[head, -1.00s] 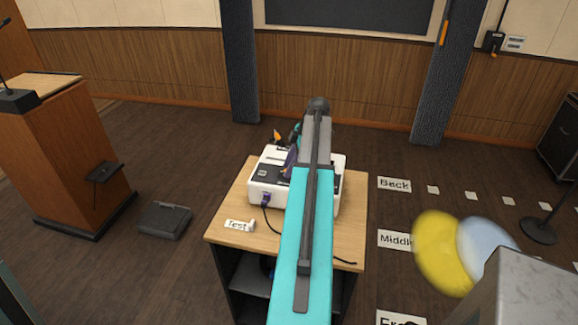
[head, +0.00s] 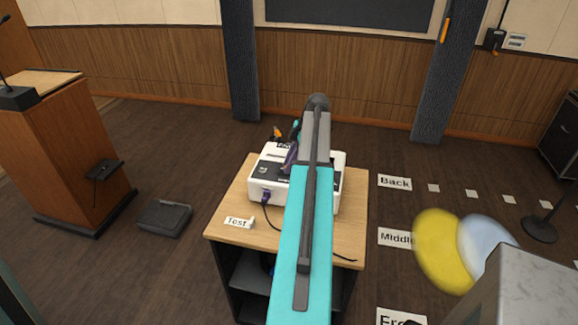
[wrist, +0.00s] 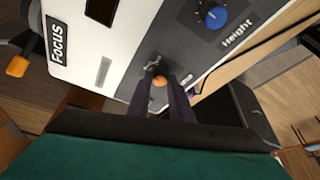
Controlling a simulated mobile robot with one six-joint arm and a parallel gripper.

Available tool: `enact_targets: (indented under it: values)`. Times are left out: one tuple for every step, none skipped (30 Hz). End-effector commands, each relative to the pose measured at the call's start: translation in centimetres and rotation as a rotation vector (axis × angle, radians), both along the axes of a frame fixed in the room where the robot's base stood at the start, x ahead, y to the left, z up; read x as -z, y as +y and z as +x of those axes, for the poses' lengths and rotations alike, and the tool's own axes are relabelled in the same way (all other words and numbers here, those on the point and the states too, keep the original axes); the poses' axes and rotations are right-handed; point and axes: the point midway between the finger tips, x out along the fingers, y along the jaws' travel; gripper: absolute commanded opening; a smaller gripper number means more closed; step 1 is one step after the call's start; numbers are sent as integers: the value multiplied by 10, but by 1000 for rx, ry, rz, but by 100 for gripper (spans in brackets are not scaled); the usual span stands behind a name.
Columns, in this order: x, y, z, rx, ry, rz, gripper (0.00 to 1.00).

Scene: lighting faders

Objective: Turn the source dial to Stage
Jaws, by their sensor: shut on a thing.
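A white console (head: 264,189) with dark panels stands on the small wooden table. My gripper (wrist: 160,79) reaches down to it, its dark purple fingers on either side of a small orange knob (wrist: 158,83) on the dark panel. The gripper is shut on this knob. No label reading Source or Stage is readable, so I cannot confirm that it is the source dial. A blue knob (wrist: 215,17) marked Height sits farther up the panel. A label reading Focus (wrist: 57,40) is at the left. My arm hides much of the console in the head view.
The table (head: 225,216) bears a Test card (head: 237,222) and a dark cable. A wooden lectern (head: 65,155) and a dark floor box (head: 164,218) stand left. Floor cards reading Back (head: 394,182) and Middle (head: 395,237) lie right.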

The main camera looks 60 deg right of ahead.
Motion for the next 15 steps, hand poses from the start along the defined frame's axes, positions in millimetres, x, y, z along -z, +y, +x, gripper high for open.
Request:
enact_targets:
  values:
    - [3, -2, 1, -32, 2, -1, 0]
    - [3, -2, 1, -53, 3, 0, 0]
    - [3, -3, 1, -81, 2, 0, 0]
    - [3, -3, 1, -102, 2, -1, 0]
    - [3, -3, 1, -123, 2, 1, 0]
    - [3, -3, 1, -151, 1, 0, 0]
    - [3, -3, 1, -172, 1, -1, 0]
    - [3, -3, 1, -192, 2, 1, 0]
    - [3, -4, 1, -220, 1, 0, 0]
    - [2, -4, 1, -241, 2, -1, 0]
    - [2, -4, 1, -261, 2, -1, 0]
    - [2, -4, 1, -287, 2, 0, 0]
    - [2, -4, 1, -305, 3, 0, 0]
    - [2, -4, 1, -322, 2, -1, 0]
    - [2, -3, 1, -341, 3, 0, 0]
